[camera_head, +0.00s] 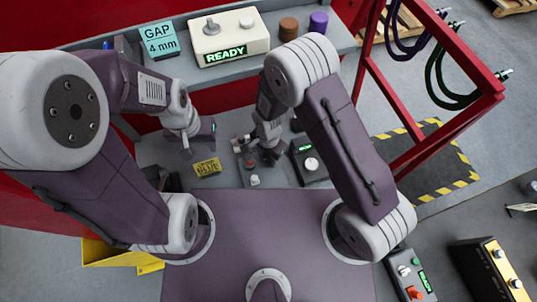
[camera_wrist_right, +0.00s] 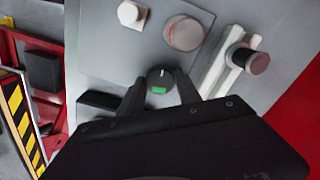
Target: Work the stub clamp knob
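In the right wrist view a small round black knob (camera_wrist_right: 160,78) with a white pointer line and a green patch sits on a grey panel. My right gripper (camera_wrist_right: 161,84) has its two dark fingers apart, one on each side of this knob; I cannot tell whether they touch it. No label shows which knob is the stub clamp knob. In the head view my right gripper (camera_head: 262,152) reaches down at a small fixture (camera_head: 250,168), which it partly hides. My left gripper (camera_head: 198,138) hangs to the left, over the bench; its opening is unclear.
A round red-rimmed knob (camera_wrist_right: 184,33), a white hexagonal part (camera_wrist_right: 131,13) and a dark cylinder on a rail (camera_wrist_right: 247,60) are close by. A yellow tag (camera_head: 207,168) and a black box (camera_head: 310,162) flank the fixture. A READY box (camera_head: 229,38) stands behind.

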